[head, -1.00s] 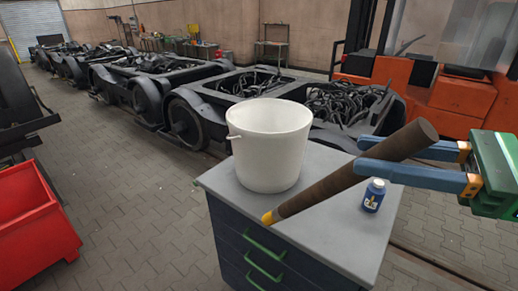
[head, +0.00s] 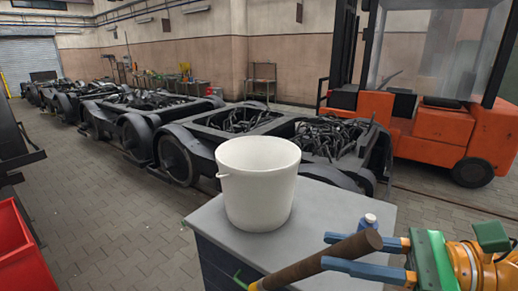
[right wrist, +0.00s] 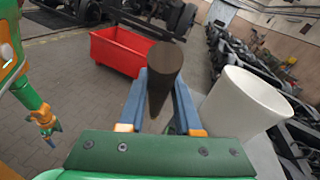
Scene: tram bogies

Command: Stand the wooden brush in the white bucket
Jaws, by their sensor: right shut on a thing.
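The white bucket (head: 257,190) stands upright on the grey top of a cabinet, with its mouth up. It also shows at the right in the right wrist view (right wrist: 243,104). My right gripper (head: 328,250) is shut on the wooden brush (head: 318,263), a long dark brown piece with an orange tip. The brush is tilted, thick end up to the right, orange tip low to the left. It is outside the bucket, on its near side; in the right wrist view the brush (right wrist: 163,75) sits between the blue fingers. My left gripper (right wrist: 48,130) hangs at the left there, its fingers apart and empty.
A red bin (head: 20,250) is at the left edge. Bogies (head: 240,125) and an orange forklift (head: 440,130) stand behind.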

